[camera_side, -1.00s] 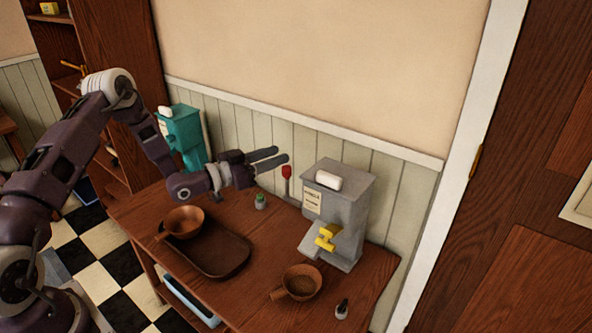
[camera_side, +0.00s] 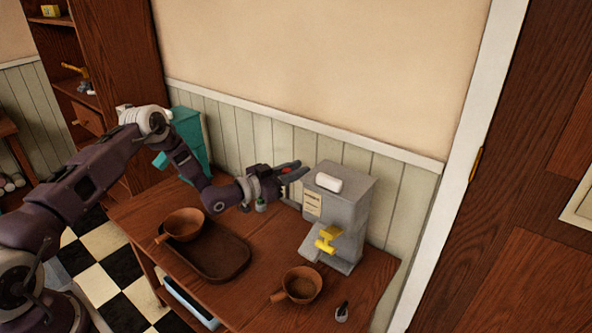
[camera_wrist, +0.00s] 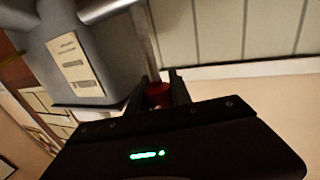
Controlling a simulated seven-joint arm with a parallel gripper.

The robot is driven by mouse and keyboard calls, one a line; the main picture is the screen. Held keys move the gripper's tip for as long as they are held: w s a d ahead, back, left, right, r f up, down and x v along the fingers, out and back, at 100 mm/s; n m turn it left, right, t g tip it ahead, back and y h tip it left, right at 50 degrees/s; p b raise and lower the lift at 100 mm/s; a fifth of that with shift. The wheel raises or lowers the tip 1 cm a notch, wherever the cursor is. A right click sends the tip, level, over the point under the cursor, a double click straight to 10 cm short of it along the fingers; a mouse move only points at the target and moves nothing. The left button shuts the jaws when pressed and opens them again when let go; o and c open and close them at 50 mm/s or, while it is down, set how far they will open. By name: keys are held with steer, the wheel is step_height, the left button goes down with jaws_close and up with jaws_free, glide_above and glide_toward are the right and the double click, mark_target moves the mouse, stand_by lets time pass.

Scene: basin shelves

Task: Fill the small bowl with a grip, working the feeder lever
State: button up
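The grey feeder (camera_side: 352,205) stands at the back right of the table, with a yellow part (camera_side: 326,238) low on its front. A red knob (camera_wrist: 158,95) beside the feeder shows between my gripper's fingers in the wrist view. In the side view my gripper (camera_side: 290,172) reaches the feeder's left side, with some red at its fingers. I cannot tell whether the fingers press on the knob. One brown bowl with a grip (camera_side: 301,285) stands at the front right, clear of the feeder. Another brown bowl with a grip (camera_side: 184,222) stands at the left. Their sizes look similar.
A dark brown tray (camera_side: 222,262) lies between the bowls. A small green-topped container (camera_side: 261,204) stands behind it, below my gripper. A small dark-topped item (camera_side: 342,311) is at the front right edge. A teal feeder (camera_side: 190,135) stands at the back left.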

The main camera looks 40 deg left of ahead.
jaws_close()
stand_by(1.2)
